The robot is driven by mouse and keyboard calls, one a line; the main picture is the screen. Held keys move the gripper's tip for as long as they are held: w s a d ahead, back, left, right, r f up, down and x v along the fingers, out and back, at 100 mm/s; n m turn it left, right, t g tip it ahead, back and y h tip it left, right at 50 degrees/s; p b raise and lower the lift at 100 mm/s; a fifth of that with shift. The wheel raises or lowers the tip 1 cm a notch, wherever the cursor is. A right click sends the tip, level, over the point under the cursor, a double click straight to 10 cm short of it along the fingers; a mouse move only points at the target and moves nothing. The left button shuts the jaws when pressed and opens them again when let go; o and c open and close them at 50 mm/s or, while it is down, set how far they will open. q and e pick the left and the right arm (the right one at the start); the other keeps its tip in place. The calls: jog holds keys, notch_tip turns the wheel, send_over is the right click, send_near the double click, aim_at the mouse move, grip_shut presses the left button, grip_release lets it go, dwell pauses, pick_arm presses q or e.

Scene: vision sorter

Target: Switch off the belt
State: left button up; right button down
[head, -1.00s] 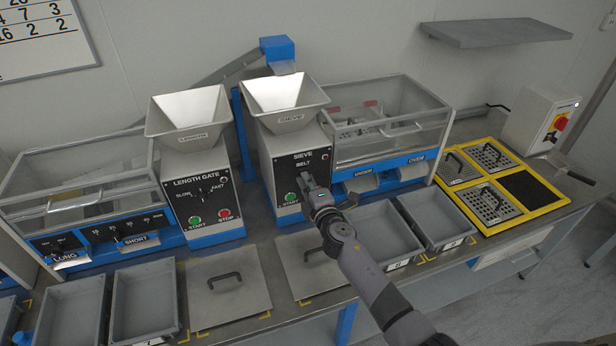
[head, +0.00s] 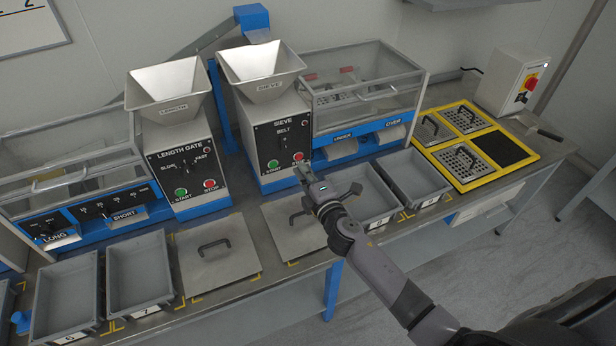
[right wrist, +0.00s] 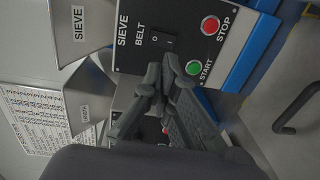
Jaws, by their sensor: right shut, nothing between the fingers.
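The sieve control panel (head: 262,135) is a black plate on the front of the grey sieve unit. It carries the BELT label, a green START button (head: 273,164) and a red STOP button (head: 299,157). In the right wrist view the small black belt switch (right wrist: 163,41) sits below the BELT label, with the START button (right wrist: 193,68) and STOP button (right wrist: 210,25) beside it. The switch's position is unclear. My right gripper (head: 303,174) is shut and empty, just in front of the panel's lower right; its fingers (right wrist: 172,68) show below the switch. My left gripper is out of view.
The length gate panel (head: 185,170) stands to the left with its own dial and buttons. Grey trays (head: 415,178) and a lidded plate (head: 215,258) line the bench front.

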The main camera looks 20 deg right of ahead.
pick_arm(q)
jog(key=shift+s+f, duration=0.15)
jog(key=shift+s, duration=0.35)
pick_arm(e)
jog(key=s, duration=0.2)
jog(key=shift+s+r, duration=0.2)
jog(key=shift+s, duration=0.15)
